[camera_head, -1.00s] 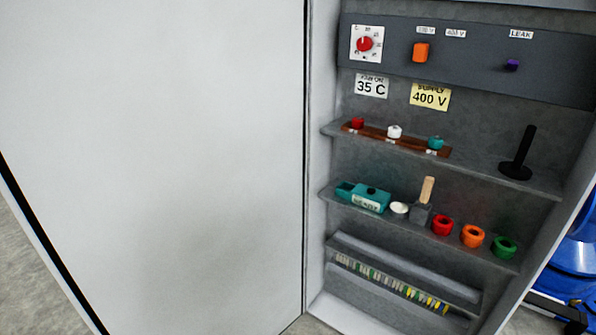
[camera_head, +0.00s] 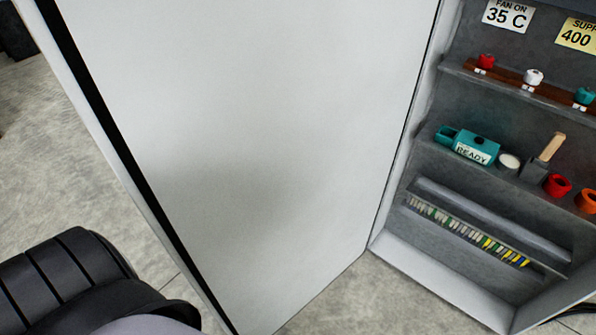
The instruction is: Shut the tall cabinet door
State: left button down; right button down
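The tall cabinet door (camera_head: 255,130) is a large light-grey panel, standing wide open and filling the middle of the head view. Its hinge side meets the cabinet at the right. Its free edge, with a black seal strip, runs down the left. The open cabinet (camera_head: 395,200) shows its grey interior and shelves at the right. Neither gripper is in view. A dark ribbed part with a pale rounded piece at the lower left seems to be mine, close to the door's free edge; whether it touches the door I cannot tell.
Inside the cabinet are a teal box marked READY (camera_head: 477,148), a wooden-handled tool (camera_head: 548,150), red (camera_head: 557,186) and orange rings, and a rail of terminal strips (camera_head: 465,232). Bare concrete floor (camera_head: 60,150) lies left of the door. A dark object (camera_head: 14,35) stands at the far upper left.

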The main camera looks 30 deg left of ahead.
aim_at(258, 142)
jog(key=j+z, duration=0.2)
jog(key=j, duration=0.25)
jog(key=k+j+z, duration=0.15)
jog(key=j, duration=0.3)
jog(key=j+z, duration=0.2)
jog(key=j, duration=0.25)
jog(key=k+j+z, duration=0.2)
jog(key=j, duration=0.25)
jog(key=k+j+z, duration=0.15)
jog(key=j, duration=0.25)
jog(key=k+j+z, duration=0.2)
jog(key=j, duration=0.2)
jog(key=i+j, duration=0.05)
